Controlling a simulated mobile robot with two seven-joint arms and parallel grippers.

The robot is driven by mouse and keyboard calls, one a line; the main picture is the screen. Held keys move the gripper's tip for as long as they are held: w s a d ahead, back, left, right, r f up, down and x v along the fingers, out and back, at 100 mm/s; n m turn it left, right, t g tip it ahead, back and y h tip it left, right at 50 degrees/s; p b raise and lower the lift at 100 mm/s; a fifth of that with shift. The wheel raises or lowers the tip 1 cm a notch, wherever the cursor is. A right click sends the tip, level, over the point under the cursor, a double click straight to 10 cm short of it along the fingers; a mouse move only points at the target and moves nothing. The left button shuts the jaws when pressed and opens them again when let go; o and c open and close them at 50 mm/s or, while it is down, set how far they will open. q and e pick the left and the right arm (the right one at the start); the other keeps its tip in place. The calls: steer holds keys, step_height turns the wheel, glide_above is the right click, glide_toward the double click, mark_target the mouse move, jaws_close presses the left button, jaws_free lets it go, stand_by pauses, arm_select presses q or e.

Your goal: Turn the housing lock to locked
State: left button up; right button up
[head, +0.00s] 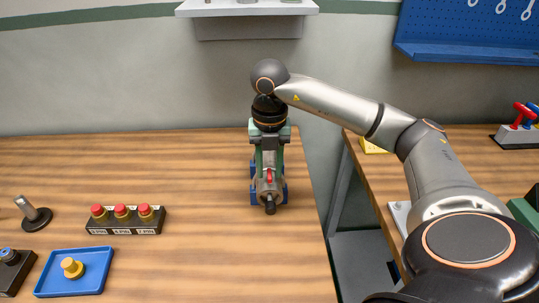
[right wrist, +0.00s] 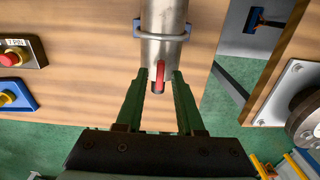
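The housing is a grey metal cylinder (right wrist: 165,45) with a small red lock lever (right wrist: 160,77) at its near end. In the head view the red lever (head: 269,177) shows at the middle of the housing assembly, near the table's right edge. My right gripper (right wrist: 161,76) has its two green fingers apart, with the lever between their tips; I see small gaps on both sides. In the head view the right gripper (head: 269,165) hangs over the housing and hides part of it. My left gripper is in neither view.
A black box with several red buttons (head: 122,220) and a blue tray (head: 75,272) holding a yellow knob (head: 72,267) are to the left. A black-based metal stand (head: 34,216) is at far left. A second table (head: 385,180) lies right across a gap. Bare wood surrounds the housing's left.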

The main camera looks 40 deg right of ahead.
mark_target(269, 173)
step_height(269, 173, up, 4)
steer(key=shift+r, duration=0.2)
step_height(269, 173, up, 8)
steer(key=p, duration=0.3)
stand_by(0.8)
